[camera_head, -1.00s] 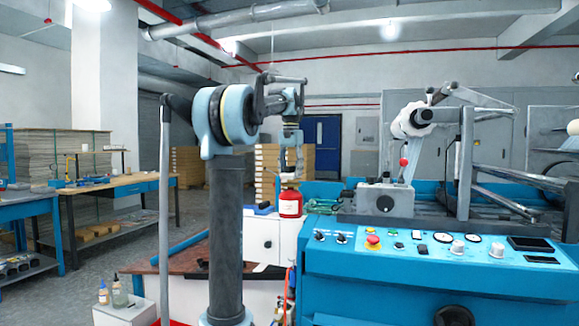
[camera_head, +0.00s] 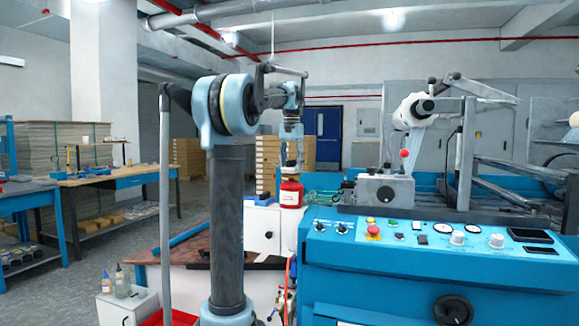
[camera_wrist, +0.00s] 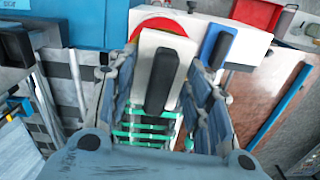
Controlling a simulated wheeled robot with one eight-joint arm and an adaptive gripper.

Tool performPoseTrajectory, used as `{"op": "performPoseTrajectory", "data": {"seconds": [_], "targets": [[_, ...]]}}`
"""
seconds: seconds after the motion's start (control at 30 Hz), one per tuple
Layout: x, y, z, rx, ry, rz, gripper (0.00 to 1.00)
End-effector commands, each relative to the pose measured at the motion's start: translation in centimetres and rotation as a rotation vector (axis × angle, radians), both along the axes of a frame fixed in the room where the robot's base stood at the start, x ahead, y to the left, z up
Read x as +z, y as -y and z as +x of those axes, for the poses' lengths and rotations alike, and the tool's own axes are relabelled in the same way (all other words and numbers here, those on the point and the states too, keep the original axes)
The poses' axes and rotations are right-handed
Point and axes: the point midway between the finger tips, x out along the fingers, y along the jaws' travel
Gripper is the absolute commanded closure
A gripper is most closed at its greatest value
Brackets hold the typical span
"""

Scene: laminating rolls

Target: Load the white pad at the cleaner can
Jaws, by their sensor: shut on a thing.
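My gripper (camera_head: 291,160) points down just above the red cleaner can (camera_head: 291,194), which has a white label and stands on the white cabinet. In the wrist view, my gripper (camera_wrist: 166,62) is shut on the white pad (camera_wrist: 147,50), a white block with a black strip along its face. The can's red top (camera_wrist: 160,24) shows behind the pad's far end. The pad overlaps the can top in this view; I cannot tell whether they touch. In the head view the pad is too small to make out clearly.
A blue block with a black top (camera_wrist: 217,45) lies right of the pad. The blue machine (camera_head: 430,260) with its control panel stands close on the right. A brown tabletop (camera_head: 200,250) is left of the cabinet. Workbenches stand farther left.

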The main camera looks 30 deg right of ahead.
Motion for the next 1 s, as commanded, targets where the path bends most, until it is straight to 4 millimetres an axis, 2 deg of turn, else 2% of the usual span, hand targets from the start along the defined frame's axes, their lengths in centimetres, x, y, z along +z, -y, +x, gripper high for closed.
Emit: {"op": "performPoseTrajectory", "data": {"seconds": [1.0], "targets": [[-0.88, 0.14, -0.08, -0.002, 0.0, 0.0, 0.74]]}}
